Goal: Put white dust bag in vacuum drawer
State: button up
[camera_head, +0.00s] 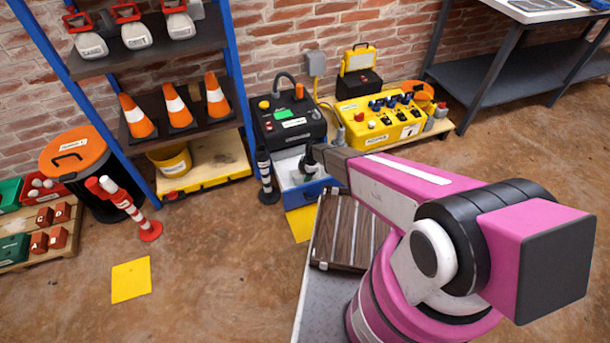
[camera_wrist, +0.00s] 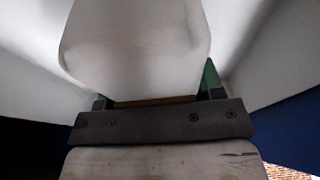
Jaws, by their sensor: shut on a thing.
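The white dust bag (camera_wrist: 135,45) fills the upper middle of the wrist view. My gripper (camera_wrist: 156,90) is shut on it, with green finger parts showing at either side. The vacuum (camera_head: 289,122) is a black machine against the brick wall, with its blue-fronted drawer (camera_head: 303,196) pulled out at the bottom. My gripper is low over the drawer in the head view (camera_head: 308,166). Pale drawer walls (camera_wrist: 275,50) flank the bag in the wrist view. The bag's underside is hidden, so I cannot tell whether it touches the drawer floor.
A yellow panel box (camera_head: 380,122) stands right of the vacuum. A black-and-white post (camera_head: 265,175) stands close on the drawer's left. A blue-framed shelf (camera_head: 180,110) with orange cones is farther left. The floor in front of the shelf is mostly clear.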

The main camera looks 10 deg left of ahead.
jog(key=shift+f, duration=0.35)
jog(key=o, duration=1)
jog(key=shift+r, duration=0.1)
jog(key=v, duration=1.2)
jog(key=shift+r, duration=0.15)
jog(key=s+d+r+m+h, duration=0.1)
jog(key=s+d+r+m, duration=0.3)
jog(key=d+r+m, duration=0.4)
jog(key=s+d+r+m+t+h, duration=0.1)
jog(key=s+d+r+m, duration=0.4)
jog(key=d+r, duration=0.9)
jog(key=s+d+r+m, duration=0.5)
jog(key=d+r+m, duration=0.6)
jog(key=d, duration=0.1)
jog(key=shift+s+t+h, duration=0.2)
jog(key=shift+t+h, duration=0.1)
jog(key=shift+h, duration=0.1)
jog(key=shift+f, duration=0.1)
